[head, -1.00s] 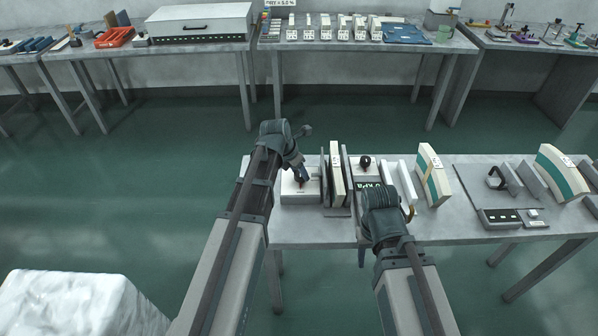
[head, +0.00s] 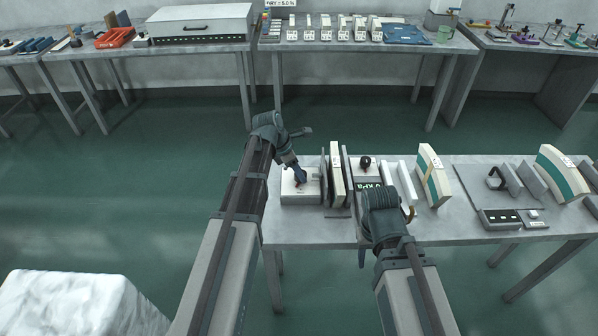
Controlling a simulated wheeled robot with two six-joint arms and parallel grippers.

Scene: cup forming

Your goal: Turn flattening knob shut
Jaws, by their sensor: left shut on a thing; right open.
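A white box-like unit (head: 292,196) stands at the left end of the near table, and the knob is on its top, mostly hidden by my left gripper. My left gripper (head: 299,181) points down at that top and is shut on the knob. My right gripper (head: 408,216) is low over the table's front part, largely hidden behind its own wrist; it is open and no held thing shows.
Upright grey and cream plates (head: 336,174) stand just right of the white unit. A dark round knob (head: 365,162) and a display panel (head: 373,186) lie beyond them. The near table (head: 310,232) has a bare front edge.

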